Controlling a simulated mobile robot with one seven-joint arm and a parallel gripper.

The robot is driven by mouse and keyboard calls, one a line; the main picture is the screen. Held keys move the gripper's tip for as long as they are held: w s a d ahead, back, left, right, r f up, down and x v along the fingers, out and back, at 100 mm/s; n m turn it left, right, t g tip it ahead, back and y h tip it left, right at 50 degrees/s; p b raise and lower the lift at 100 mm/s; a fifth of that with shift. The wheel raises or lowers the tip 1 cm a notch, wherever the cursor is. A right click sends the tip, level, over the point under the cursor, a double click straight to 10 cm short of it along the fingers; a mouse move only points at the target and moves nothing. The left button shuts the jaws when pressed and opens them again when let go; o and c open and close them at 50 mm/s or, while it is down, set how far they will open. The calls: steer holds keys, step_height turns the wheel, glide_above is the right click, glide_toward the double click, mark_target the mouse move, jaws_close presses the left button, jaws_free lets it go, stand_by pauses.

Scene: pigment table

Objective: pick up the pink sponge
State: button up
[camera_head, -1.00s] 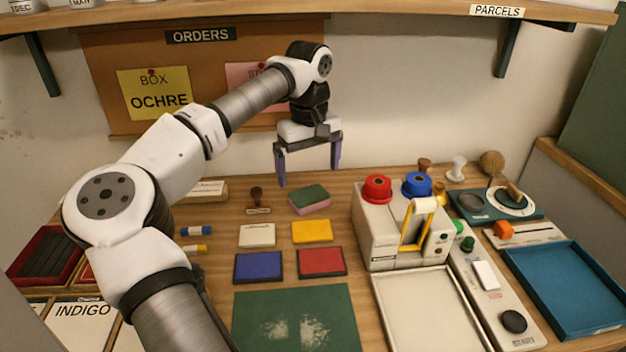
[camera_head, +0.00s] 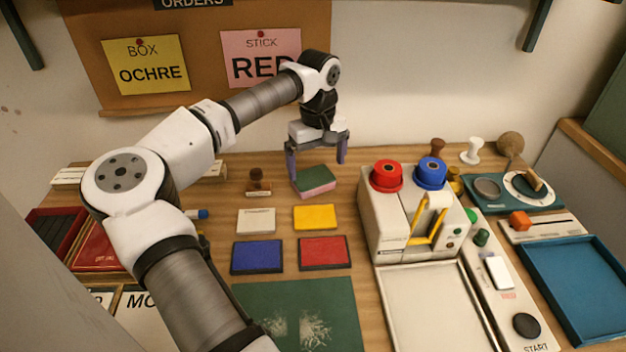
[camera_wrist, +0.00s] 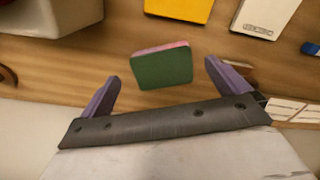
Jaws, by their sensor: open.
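The sponge (camera_head: 314,180) is a small block with a dark green top and a pink lower layer. It lies on the table behind the yellow pad. My gripper (camera_head: 317,170) is above and just behind it, pointing down, with its two purple fingers apart and nothing held. In the wrist view the sponge (camera_wrist: 162,67) lies ahead of the open gripper (camera_wrist: 160,78), within the width between the fingers, its green face towards the camera and a pink edge at the far side. Whether a fingertip touches the sponge cannot be told.
A wooden stamp (camera_head: 257,183) stands left of the sponge. A yellow pad (camera_head: 315,217) and a white pad (camera_head: 256,221) lie in front. The machine with red and blue knobs (camera_head: 405,225) stands to the right. The wall with the order board (camera_head: 210,80) is behind.

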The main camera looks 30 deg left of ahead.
mark_target(316, 180)
steer(key=shift+w+a+f+p, duration=0.15)
steer(key=shift+f+p, duration=0.2)
steer(key=shift+f, duration=1)
steer(key=shift+w+a+f+p, duration=0.15)
steer(key=shift+f+p, duration=0.15)
steer(key=shift+f, duration=1.05)
steer(key=shift+s, duration=0.1)
steer(key=c, duration=0.9)
steer(key=shift+o, duration=0.2)
step_height(316, 180, up, 10)
steer(key=b, duration=0.1)
steer(key=o, duration=0.4)
steer(key=shift+c, duration=1.3)
